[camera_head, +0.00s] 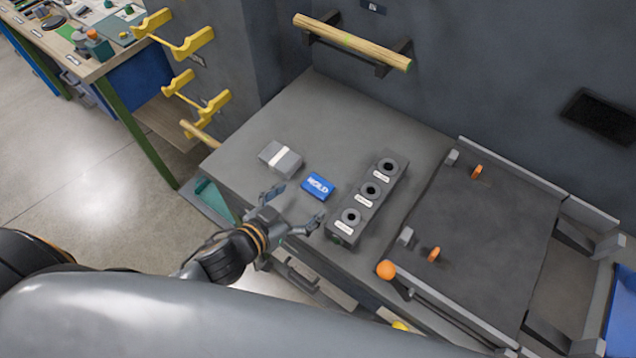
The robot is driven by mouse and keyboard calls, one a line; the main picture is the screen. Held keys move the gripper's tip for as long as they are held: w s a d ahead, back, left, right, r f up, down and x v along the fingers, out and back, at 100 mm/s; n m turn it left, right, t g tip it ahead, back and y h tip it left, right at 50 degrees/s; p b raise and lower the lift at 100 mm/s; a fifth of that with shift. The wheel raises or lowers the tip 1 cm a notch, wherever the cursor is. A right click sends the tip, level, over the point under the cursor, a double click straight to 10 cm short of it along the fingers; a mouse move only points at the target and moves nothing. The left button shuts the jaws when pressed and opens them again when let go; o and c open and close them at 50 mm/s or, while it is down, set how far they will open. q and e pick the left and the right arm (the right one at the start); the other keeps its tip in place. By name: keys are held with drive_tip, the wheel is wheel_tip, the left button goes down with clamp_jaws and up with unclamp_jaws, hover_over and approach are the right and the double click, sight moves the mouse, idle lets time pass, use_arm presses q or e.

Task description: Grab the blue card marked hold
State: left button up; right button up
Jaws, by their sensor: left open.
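The blue card (318,186) with white lettering that looks like HOLD lies on the grey bench top (262,118), near its middle. My left gripper (296,204) reaches in from the lower left. Its two fingers are spread apart and empty, just short of the card's near side. The fingers look apart from the card. My right gripper is not in this view.
A grey block with a pale band (281,159) lies left of the card. A dark holder with three round holes (368,198) stands close on the right. A dark plate fixture with orange knobs (490,235) fills the bench's right side. A wooden rod (352,41) rests on wall brackets behind.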

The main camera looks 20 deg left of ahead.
sight(318, 186)
use_arm(q)
drive_tip(key=shift+w+d+f, duration=0.25)
drive_tip(key=shift+w, duration=0.4)
drive_tip(key=p+x, duration=0.1)
drive_tip(key=x, duration=0.3)
drive_tip(key=shift+w+a+f+p, duration=0.1)
drive_tip(key=shift+a+f+p, duration=0.1)
drive_tip(key=shift+a+p, duration=0.2)
drive_tip(key=shift+w+d+f, duration=0.25)
drive_tip(key=shift+w+f, duration=0.1)
drive_tip(key=shift+w, duration=0.1)
drive_tip(key=c, duration=0.8)
drive_tip(key=shift+c, duration=1)
